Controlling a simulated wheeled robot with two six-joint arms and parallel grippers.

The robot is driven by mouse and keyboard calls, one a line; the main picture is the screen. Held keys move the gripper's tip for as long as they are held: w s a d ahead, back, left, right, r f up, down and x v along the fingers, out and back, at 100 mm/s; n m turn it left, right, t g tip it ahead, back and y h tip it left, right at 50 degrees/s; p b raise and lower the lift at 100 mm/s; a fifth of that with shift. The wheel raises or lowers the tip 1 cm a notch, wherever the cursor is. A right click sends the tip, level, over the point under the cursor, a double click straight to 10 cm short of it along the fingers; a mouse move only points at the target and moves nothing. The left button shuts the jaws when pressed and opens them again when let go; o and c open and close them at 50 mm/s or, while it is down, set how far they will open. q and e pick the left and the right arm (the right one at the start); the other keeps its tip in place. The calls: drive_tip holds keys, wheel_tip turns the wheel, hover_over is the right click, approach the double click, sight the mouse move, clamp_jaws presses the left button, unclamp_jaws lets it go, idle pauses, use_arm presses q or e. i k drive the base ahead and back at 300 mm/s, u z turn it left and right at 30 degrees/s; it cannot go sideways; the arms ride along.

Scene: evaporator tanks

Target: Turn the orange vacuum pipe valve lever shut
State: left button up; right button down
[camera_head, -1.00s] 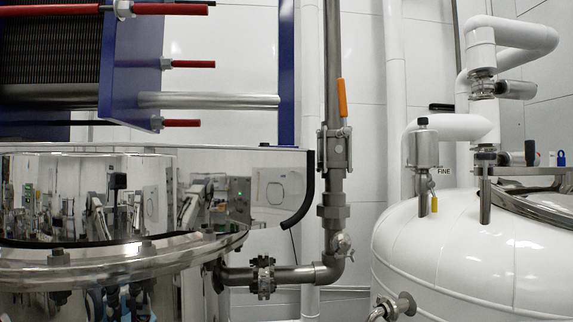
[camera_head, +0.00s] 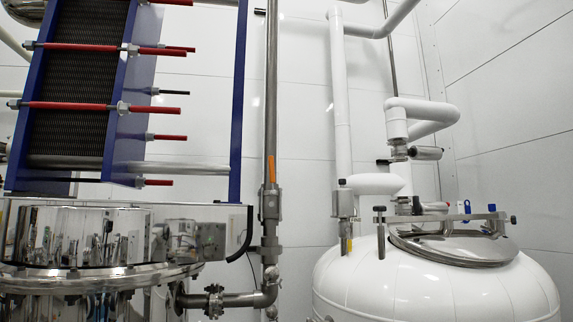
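The orange valve lever (camera_head: 271,169) stands upright on the vertical steel vacuum pipe (camera_head: 271,100), near the middle of the head view. Its handle lies along the pipe, just above the grey valve body (camera_head: 270,203). Neither of my grippers shows in the view, and nothing touches the lever.
A polished steel tank (camera_head: 95,278) stands at the left, below a blue-framed plate stack with red rods (camera_head: 75,104). A white rounded tank (camera_head: 430,285) with a steel lid (camera_head: 455,250) stands at the right. White wall panels lie behind the pipe.

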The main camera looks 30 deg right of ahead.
sight(273, 192)
drive_tip(key=u, duration=0.7)
drive_tip(key=i, duration=0.95)
drive_tip(key=z, duration=0.55)
